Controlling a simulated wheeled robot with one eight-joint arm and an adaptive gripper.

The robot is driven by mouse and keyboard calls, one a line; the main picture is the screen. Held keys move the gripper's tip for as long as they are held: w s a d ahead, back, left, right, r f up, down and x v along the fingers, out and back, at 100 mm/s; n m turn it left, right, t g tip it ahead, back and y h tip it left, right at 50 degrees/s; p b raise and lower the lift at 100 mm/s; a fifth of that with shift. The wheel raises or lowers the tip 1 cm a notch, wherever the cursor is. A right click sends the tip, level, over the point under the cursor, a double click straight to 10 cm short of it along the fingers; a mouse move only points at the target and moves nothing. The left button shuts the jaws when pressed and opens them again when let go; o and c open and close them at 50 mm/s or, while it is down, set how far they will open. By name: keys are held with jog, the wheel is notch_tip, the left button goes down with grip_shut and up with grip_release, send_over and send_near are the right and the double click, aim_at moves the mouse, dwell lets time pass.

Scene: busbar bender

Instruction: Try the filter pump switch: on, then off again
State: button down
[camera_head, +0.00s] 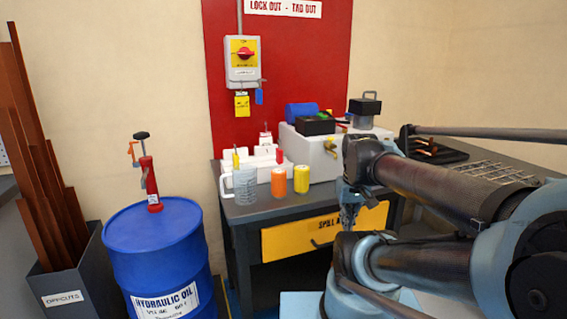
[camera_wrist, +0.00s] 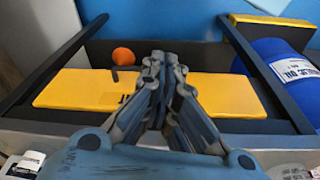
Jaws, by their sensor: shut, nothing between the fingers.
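A cream box-shaped unit (camera_head: 310,160) stands on the bench, with a blue cylinder (camera_head: 301,110) and a black block (camera_head: 315,125) on top. It looks like the filter pump unit, but I cannot make out which part is its switch or its position.
A red lockout board carries a rotary isolator (camera_head: 243,60) with tags. Orange (camera_head: 279,187) and yellow (camera_head: 301,180) containers and a clear jug (camera_head: 245,186) stand at the bench's front edge. A blue oil drum (camera_head: 158,255) with a red hand pump stands left.

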jog(key=c, duration=2.1)
grip_release()
jog(key=s+f, duration=0.1)
jog(key=f+m, duration=0.1)
jog(key=f, duration=0.1)
jog(key=shift+s, duration=0.35)
jog(key=shift+c, duration=0.2)
jog(key=o, duration=0.5)
jog(key=shift+w+r, duration=0.1)
jog(key=shift+r, duration=0.15)
jog(key=shift+o, duration=1.2)
jog(key=w+r, duration=0.5)
jog(key=r, duration=0.4)
jog(key=w+r+n, duration=0.1)
jog(key=w+r, duration=0.5)
jog(key=r, duration=0.3)
jog(key=w+a+r+g, duration=0.1)
jog(key=w+r, duration=0.5)
jog(key=r, duration=0.3)
jog(key=shift+w+r+n, duration=0.15)
jog(key=shift+r+n, duration=0.05)
jog(key=shift+n, duration=0.2)
notch_tip(320, 180, up, 19)
jog(key=n+g, duration=0.1)
jog(key=n, duration=0.1)
send_over(324, 116)
jog(key=f, duration=1.7)
jog(key=shift+s+f, duration=0.15)
jog(key=shift+s, duration=0.05)
